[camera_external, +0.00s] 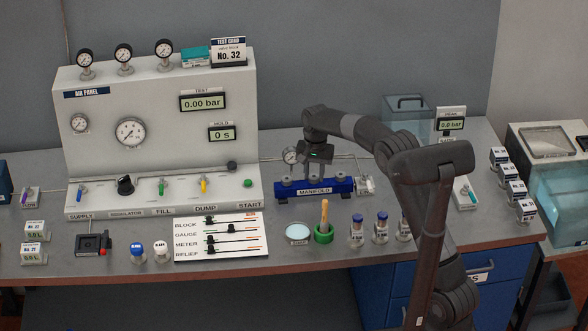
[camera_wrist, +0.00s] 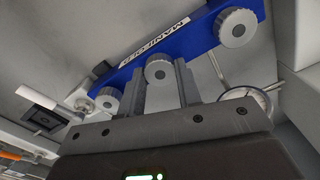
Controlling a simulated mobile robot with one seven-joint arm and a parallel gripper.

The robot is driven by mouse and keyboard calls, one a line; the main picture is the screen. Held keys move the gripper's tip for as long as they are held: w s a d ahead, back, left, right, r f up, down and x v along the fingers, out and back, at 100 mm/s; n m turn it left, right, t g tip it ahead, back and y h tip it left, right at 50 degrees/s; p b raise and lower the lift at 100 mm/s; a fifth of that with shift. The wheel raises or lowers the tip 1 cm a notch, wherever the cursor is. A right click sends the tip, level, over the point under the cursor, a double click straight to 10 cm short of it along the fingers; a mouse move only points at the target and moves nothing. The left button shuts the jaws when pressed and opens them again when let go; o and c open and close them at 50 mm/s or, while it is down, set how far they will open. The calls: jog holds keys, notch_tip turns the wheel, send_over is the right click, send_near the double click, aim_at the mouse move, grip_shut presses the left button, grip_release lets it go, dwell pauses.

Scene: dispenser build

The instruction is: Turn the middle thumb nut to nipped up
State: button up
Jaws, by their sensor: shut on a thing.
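The blue manifold (camera_external: 345,187) lies on the bench, and its labelled body shows in the wrist view (camera_wrist: 190,42). It carries three grey knurled thumb nuts in a row. The middle thumb nut (camera_wrist: 158,71) sits between the two fingers of my gripper (camera_wrist: 161,74), which is shut on it from above. One outer nut (camera_wrist: 236,29) is at the upper right of the wrist view and the other (camera_wrist: 108,98) is at the lower left; both are clear of the fingers. In the external view my gripper (camera_external: 314,174) hides most of the middle nut. I cannot tell how tight the nut is.
A round gauge (camera_external: 290,156) stands close behind the manifold and also shows near the fingers in the wrist view (camera_wrist: 250,98). The air panel (camera_external: 160,120) stands to the left. A dish (camera_external: 298,233) and green holder (camera_external: 324,234) stand in front.

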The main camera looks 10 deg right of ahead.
aim_at(315, 176)
jog(key=o, duration=1)
jog(key=shift+c, duration=0.2)
notch_tip(315, 176, up, 11)
jog(key=shift+d+f, duration=0.1)
